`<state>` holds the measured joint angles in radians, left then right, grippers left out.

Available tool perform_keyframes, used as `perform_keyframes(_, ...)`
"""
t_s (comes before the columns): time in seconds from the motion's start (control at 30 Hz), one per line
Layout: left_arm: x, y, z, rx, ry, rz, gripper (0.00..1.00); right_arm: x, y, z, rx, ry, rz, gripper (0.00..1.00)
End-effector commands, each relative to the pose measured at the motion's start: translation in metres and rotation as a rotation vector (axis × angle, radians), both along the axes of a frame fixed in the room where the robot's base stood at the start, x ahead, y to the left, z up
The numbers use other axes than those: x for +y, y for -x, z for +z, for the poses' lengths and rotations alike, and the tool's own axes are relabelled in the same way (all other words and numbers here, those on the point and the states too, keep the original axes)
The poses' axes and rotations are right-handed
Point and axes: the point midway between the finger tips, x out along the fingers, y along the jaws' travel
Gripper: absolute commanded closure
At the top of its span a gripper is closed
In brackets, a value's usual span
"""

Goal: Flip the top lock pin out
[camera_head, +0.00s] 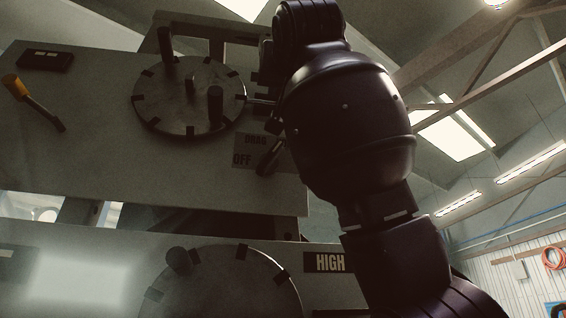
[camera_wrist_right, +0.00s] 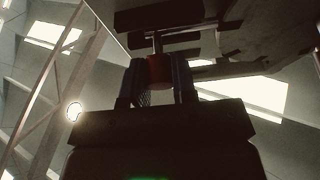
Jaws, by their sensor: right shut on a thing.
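The top lock pin (camera_wrist_right: 158,70) shows in the wrist view as a reddish knob on a thin metal shaft. My right gripper (camera_wrist_right: 159,77) is shut on this knob, with one finger on each side. In the head view a thin metal rod (camera_head: 260,102) reaches from the right edge of the upper round dial (camera_head: 170,98) towards my right arm. My right arm's dark links hide most of the gripper and the pin there. My left gripper is in neither view.
A lower dial (camera_head: 235,290) sits on the panel below, beside a HIGH label (camera_head: 330,262). A yellow-handled lever (camera_head: 15,86) is at far left. Open room lies to the right.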

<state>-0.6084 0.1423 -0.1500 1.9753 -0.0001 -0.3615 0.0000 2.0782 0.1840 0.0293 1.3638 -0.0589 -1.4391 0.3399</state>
Motion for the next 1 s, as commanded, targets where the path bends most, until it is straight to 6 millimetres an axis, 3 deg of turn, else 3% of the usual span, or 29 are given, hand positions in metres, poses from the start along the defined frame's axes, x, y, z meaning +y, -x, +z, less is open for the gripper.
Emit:
perform_keyframes(0.13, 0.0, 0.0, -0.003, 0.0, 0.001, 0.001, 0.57, -0.008, -0.001, 0.0, 0.0, -0.001, -0.001, 1.0)
perform_keyframes(0.3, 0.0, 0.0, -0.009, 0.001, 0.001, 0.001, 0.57, -0.032, -0.006, -0.001, -0.001, -0.002, -0.001, 1.0)
perform_keyframes(0.57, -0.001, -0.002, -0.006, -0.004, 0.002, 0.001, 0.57, -0.035, -0.007, 0.0, 0.0, -0.002, -0.001, 1.0)
perform_keyframes(0.6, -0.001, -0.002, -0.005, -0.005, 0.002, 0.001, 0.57, -0.035, -0.007, 0.0, 0.0, -0.002, -0.001, 0.73)
perform_keyframes(0.77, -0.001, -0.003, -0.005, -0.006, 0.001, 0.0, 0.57, -0.034, -0.007, 0.0, 0.0, -0.002, -0.001, 0.49)
perform_keyframes(1.0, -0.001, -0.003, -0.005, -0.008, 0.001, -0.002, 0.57, -0.034, -0.006, 0.0, -0.001, 0.0, 0.0, 0.49)
